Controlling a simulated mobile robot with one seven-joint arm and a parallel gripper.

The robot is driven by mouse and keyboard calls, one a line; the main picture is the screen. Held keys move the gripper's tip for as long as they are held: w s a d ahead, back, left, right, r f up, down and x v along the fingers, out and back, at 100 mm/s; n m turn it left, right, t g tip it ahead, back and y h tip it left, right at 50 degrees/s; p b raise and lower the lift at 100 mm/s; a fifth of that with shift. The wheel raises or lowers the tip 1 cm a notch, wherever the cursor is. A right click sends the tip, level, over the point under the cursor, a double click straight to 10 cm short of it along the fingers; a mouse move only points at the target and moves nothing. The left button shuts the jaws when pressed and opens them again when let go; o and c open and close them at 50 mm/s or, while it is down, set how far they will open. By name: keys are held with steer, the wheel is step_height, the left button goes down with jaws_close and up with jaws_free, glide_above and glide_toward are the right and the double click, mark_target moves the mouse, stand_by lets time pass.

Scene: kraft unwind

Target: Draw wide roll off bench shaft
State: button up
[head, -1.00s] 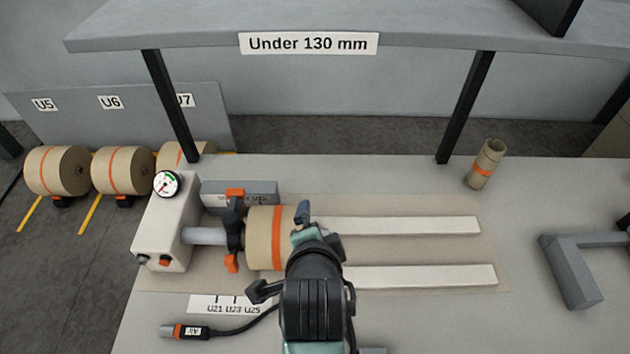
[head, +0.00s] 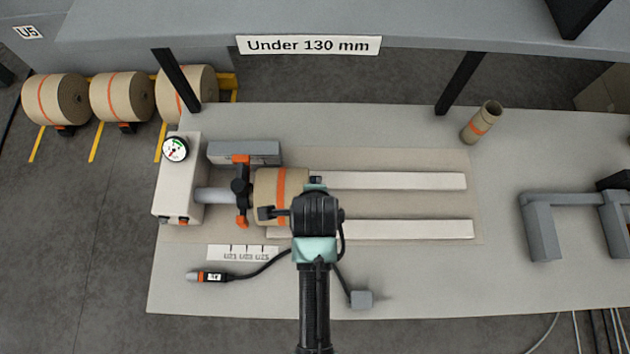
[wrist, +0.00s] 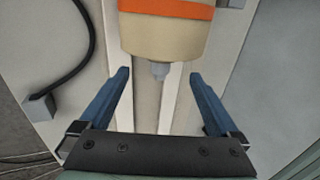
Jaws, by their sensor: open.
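The wide roll (head: 266,185), tan with an orange band, sits on the bench shaft (head: 215,195), which runs right from a pale box. A black-and-orange collar (head: 241,190) stands at the roll's left side.
Two pale rails (head: 400,181) run right from beneath the roll. A grey bracket (head: 545,225) is at the right. A shelf (head: 420,22) overhangs the bench. An air hose (head: 250,268) lies in front.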

steer(key=x, duration=0.9)
steer(key=shift+r, duration=0.1)
jaws_close()
stand_by(0.9)
steer(key=shift+d, duration=0.1)
steer(key=shift+d, duration=4.95)
jaws_free()
